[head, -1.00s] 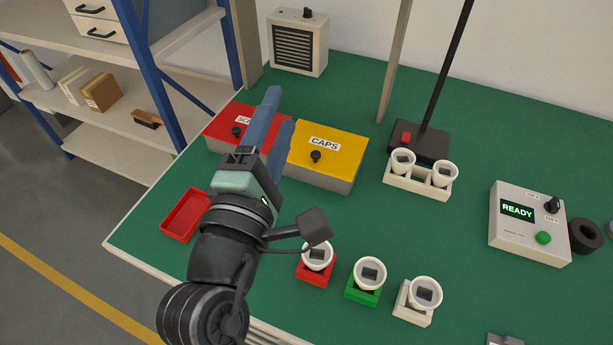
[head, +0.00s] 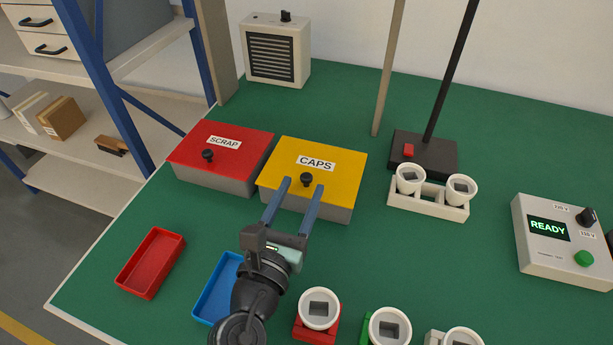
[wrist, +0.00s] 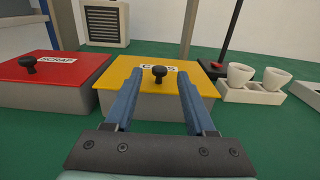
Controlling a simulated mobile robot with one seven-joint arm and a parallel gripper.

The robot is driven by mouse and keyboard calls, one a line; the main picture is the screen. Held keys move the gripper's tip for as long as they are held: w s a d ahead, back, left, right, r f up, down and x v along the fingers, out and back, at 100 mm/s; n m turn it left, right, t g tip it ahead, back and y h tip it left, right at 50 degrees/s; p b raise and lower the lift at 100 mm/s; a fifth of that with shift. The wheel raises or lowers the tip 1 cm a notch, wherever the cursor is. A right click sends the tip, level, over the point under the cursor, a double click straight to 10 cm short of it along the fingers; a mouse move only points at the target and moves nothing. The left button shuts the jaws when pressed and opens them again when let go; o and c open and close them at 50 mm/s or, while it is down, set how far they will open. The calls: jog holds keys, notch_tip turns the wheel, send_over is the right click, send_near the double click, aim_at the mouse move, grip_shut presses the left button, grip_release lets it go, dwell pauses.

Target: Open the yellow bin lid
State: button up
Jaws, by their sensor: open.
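The yellow bin lid (head: 337,167), labelled CAPS, lies closed on its grey bin (head: 330,210) on the green bench. A black knob (head: 306,179) stands on the lid near its front edge. My gripper (head: 303,184) is open and empty, with its two blue fingers pointing at the knob. In the wrist view the yellow lid (wrist: 140,76) is straight ahead, and its knob (wrist: 159,72) shows between and beyond the fingertips (wrist: 157,77). No contact with the knob is visible.
A closed red SCRAP bin (head: 222,155) stands just left of the yellow one. A white rack with two cups (head: 428,202) and a black stand base (head: 424,152) are to the right. Red (head: 151,264) and blue (head: 212,300) trays lie in front.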

aim_at(305, 182)
jog(key=shift+x, duration=2.05)
grip_shut()
